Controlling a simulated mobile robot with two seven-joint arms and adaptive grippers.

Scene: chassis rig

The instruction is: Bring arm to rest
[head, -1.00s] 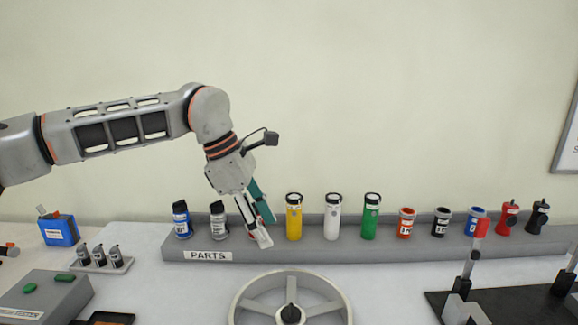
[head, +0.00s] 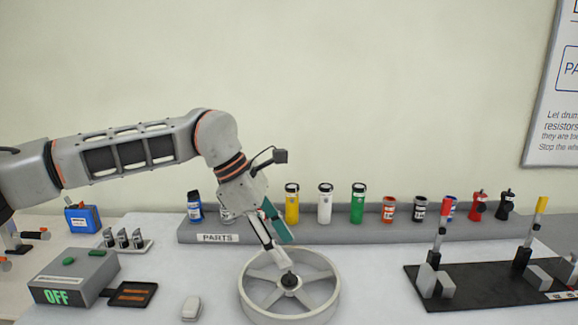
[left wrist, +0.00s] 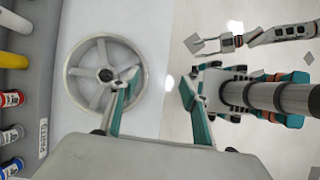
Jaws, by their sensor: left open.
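My left arm reaches in from the left in the head view. Its gripper (head: 287,251) is open and empty, pointing down over the far part of the grey spoked wheel (head: 330,297). In the left wrist view, the two fingers (left wrist: 160,85) are spread apart with nothing between them. One fingertip overlaps the wheel's rim (left wrist: 68,82) there; whether it touches cannot be told. My right arm shows only in the left wrist view, at the upper right, with its gripper (left wrist: 210,43) small and away from the wheel.
The grey parts rack (head: 345,231) with several coloured cylinders stands behind the wheel. A control box (head: 75,278) reading OFF and a dark tray (head: 132,294) lie left. A black fixture (head: 480,285) is right.

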